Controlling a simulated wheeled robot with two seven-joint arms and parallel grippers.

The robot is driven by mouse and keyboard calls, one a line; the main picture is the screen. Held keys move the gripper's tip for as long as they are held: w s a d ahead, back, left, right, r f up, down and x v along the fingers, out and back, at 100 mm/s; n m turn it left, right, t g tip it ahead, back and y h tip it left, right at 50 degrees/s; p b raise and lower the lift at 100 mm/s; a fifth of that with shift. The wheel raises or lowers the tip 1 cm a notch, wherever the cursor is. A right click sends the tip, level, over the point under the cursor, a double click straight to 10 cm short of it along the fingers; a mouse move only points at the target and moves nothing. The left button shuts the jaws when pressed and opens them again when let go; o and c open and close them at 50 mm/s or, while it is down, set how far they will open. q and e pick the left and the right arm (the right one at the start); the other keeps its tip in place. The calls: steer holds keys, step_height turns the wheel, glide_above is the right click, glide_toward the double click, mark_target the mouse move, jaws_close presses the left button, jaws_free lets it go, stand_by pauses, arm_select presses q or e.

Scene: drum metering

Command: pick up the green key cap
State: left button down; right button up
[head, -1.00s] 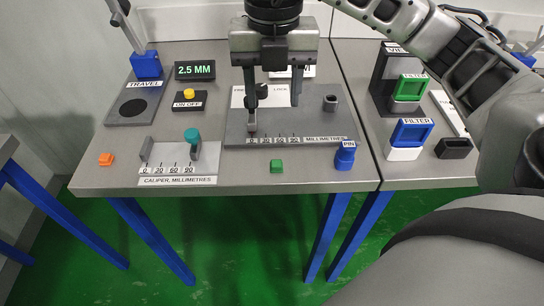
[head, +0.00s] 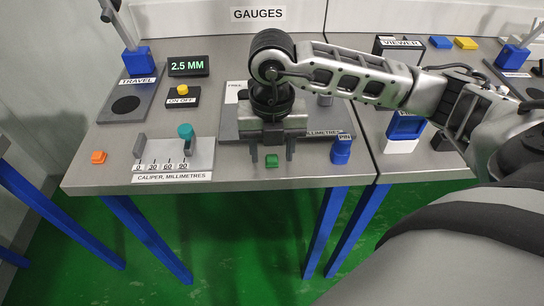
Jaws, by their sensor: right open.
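The green key cap (head: 271,160) is a small block on the grey table (head: 225,180), near its front edge. My right gripper (head: 271,157) hangs above it, pointing down, with one finger to each side of the cap in the picture. The jaws are open and empty. I cannot tell how far the fingertips are above the table. My left gripper is not in view.
An orange cap (head: 98,157) lies at the left. The caliper plate (head: 200,160) with its teal knob (head: 186,131) stands left of my gripper, and the blue pin (head: 341,150) stands to its right. The table's front edge is close.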

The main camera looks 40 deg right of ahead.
steer(key=shift+f, duration=0.35)
steer(key=c, duration=1.1)
steer(key=shift+o, duration=0.2)
steer(key=shift+r, duration=0.1)
